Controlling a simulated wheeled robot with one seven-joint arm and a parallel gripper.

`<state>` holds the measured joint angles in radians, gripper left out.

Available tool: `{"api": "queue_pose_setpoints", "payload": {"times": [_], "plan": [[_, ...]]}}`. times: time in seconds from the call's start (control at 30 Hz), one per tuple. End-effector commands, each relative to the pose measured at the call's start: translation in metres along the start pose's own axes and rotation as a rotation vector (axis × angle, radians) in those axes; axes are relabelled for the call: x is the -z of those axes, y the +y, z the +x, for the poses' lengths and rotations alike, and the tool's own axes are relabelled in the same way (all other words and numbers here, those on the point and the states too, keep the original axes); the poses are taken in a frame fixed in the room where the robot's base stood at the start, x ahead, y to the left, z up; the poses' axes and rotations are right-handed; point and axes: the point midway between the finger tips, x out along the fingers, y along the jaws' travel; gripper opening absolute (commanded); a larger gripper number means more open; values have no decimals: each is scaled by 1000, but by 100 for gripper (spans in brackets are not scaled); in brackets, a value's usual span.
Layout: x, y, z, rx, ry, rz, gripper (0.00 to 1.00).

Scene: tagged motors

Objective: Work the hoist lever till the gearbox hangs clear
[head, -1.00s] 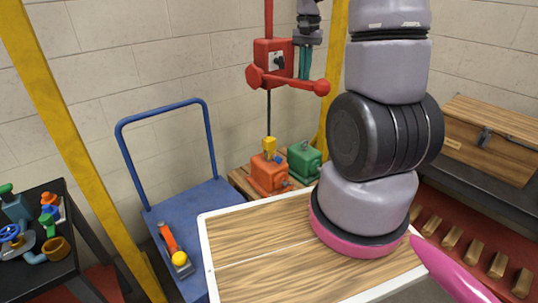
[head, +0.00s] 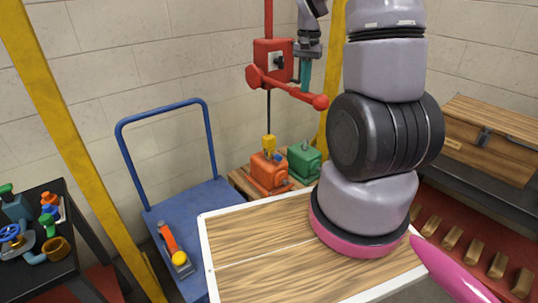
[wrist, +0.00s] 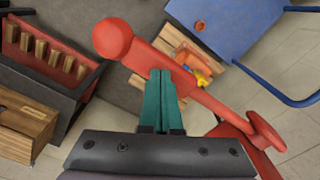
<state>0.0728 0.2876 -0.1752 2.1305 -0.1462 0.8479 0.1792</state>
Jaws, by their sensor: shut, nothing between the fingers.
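The red hoist (head: 272,60) hangs on a red post, with its lever (head: 297,91) sloping down to the right to a red ball end (head: 320,102). My gripper (head: 304,88) has its teal fingers together and empty, right at the lever, just left of the ball. In the wrist view the fingertips (wrist: 160,72) overlap the lever (wrist: 195,90); whether they touch is unclear. A dark line runs from the hoist down to a yellow hook block (head: 269,145) on the orange gearbox (head: 267,168). Any gap beneath that gearbox is too small to tell.
A green unit (head: 304,161) stands close right of the orange one on a wooden pallet (head: 241,181). A blue trolley (head: 200,204) stands left of it. A yellow post (head: 328,135) rises behind my arm. A wood-topped table (head: 258,245) fills the front.

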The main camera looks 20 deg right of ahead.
Motion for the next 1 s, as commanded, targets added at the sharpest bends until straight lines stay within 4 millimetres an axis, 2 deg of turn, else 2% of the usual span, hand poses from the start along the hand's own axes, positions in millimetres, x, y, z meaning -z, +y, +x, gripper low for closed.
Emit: {"api": "queue_pose_setpoints", "payload": {"times": [0.6, 1.0], "plan": [[-1, 0, 45, -4, -5, 0, 0], [-1, 0, 51, -3, -5, 0, 0]]}}
